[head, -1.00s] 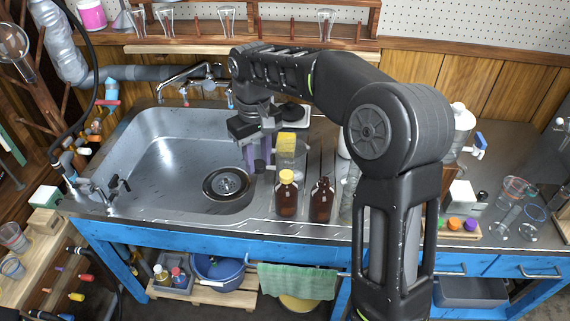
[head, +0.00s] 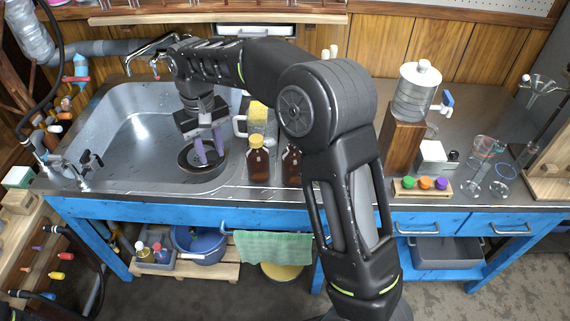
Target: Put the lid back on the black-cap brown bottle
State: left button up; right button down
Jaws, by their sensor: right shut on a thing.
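The brown bottle with the yellow cap (head: 257,162) stands upright on the metal counter at the sink's right edge. A second brown bottle (head: 291,166) stands just right of it; my right arm partly covers it, and its top is hard to make out. My right gripper (head: 211,163), with purple fingers, points down over the sink near the drain, left of both bottles. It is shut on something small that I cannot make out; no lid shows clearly. My left gripper is not in view.
The sink (head: 130,135) lies to the left. To the right are a wooden rack with green, orange and purple caps (head: 425,184), a white box (head: 436,156) and glassware (head: 480,160).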

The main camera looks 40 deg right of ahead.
aim_at(291, 156)
jog(key=k+l, duration=0.3)
jog(key=k, duration=0.15)
jog(key=k+l, duration=0.25)
jog(key=k, duration=0.25)
jog(key=z, duration=1.9)
